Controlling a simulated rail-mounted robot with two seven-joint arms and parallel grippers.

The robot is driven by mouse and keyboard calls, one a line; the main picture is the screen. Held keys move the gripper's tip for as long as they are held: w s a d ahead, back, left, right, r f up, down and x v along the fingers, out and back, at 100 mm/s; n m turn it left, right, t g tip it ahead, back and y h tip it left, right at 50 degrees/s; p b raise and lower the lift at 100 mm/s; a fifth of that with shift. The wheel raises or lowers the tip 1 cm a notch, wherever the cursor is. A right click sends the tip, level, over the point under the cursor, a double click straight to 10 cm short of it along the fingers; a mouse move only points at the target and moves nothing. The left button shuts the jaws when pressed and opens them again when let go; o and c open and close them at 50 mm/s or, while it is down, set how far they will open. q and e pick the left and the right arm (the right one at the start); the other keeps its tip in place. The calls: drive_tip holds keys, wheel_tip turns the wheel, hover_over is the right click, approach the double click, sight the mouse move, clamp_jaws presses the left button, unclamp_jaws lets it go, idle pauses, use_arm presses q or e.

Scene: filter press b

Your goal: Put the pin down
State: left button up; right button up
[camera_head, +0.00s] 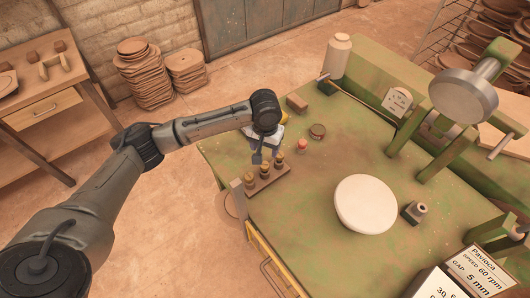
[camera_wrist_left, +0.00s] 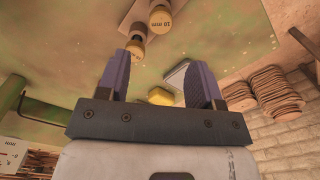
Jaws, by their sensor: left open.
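My left gripper (camera_head: 257,157) is open beside the wooden pin rack (camera_head: 268,182), near its back left end. In the left wrist view the two fingers (camera_wrist_left: 160,72) stand wide apart with nothing held between them. Pins with yellow-brown heads (camera_head: 279,162) stand upright in the rack. In the left wrist view one pin head (camera_wrist_left: 160,20) reads "10 mm", and another pin (camera_wrist_left: 135,47) shows close to the left finger. I cannot tell which pin is the task's. My right gripper is not in view.
The rack sits near the left edge of the green table (camera_head: 320,235). A small red-topped piece (camera_head: 302,146), a brown round piece (camera_head: 317,131) and a white disc (camera_head: 365,204) lie to the right. A yellow item (camera_wrist_left: 160,96) and a pale pad (camera_wrist_left: 178,73) lie beyond the fingers.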

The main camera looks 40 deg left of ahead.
use_arm(q)
drive_tip(key=shift+r, duration=0.9)
drive_tip(key=shift+d, duration=0.15)
